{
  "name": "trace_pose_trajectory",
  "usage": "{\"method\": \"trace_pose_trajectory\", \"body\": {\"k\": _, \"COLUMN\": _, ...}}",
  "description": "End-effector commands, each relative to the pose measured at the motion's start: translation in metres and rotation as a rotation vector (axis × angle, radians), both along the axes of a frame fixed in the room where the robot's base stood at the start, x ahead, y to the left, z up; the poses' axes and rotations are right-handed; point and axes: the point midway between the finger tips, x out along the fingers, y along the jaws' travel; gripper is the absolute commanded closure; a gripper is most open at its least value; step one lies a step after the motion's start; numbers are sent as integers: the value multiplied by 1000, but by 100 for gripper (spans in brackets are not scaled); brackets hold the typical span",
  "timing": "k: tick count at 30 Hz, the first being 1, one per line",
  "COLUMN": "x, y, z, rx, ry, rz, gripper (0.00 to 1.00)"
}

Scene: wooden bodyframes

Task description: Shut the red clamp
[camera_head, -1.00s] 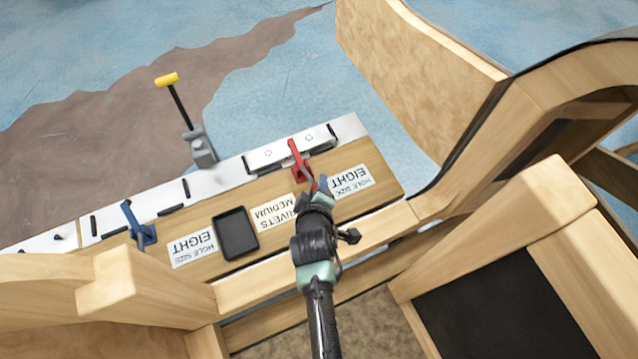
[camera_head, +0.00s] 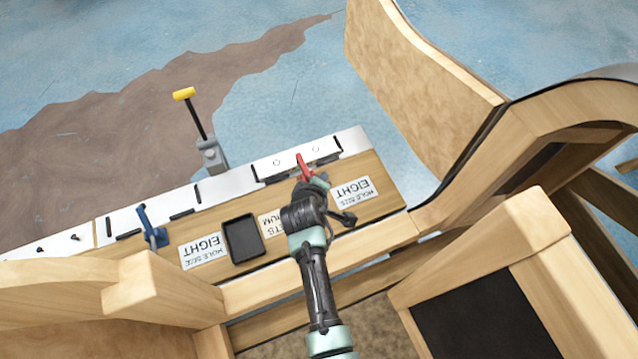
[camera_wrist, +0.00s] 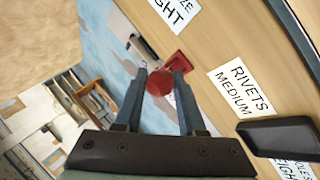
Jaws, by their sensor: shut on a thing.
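The red base (camera_wrist: 180,61) shows just beyond the fingers.
A blue clamp (camera_head: 151,228) stands at the left of the bench. A black tray (camera_head: 243,239) lies left of my arm. A grey clamp with a yellow-tipped lever (camera_head: 195,112) rises behind the strip. Wooden frame parts (camera_head: 490,270) stand close on the right.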

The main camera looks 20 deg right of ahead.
Motion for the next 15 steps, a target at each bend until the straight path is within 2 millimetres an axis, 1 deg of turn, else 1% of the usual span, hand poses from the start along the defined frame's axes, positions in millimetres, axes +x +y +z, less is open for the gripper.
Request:
{"method": "trace_pose_trajectory", "body": {"k": 3, "x": 1, "y": 0, "z": 1, "rx": 0, "ry": -4, "rz": 1, "gripper": 100}}
{"method": "trace_pose_trajectory", "body": {"k": 4, "x": 1, "y": 0, "z": 1, "rx": 0, "ry": -4, "rz": 1, "gripper": 59}}
{"method": "trace_pose_trajectory", "body": {"k": 8, "x": 1, "y": 0, "z": 1, "rx": 1, "ry": -2, "rz": 0, "gripper": 36}}
{"method": "trace_pose_trajectory", "body": {"k": 9, "x": 0, "y": 0, "z": 0, "rx": 0, "ry": -2, "rz": 0, "gripper": 31}}
{"method": "trace_pose_trajectory", "body": {"k": 15, "x": 0, "y": 0, "z": 0, "rx": 0, "ry": 0, "rz": 0, "gripper": 31}}
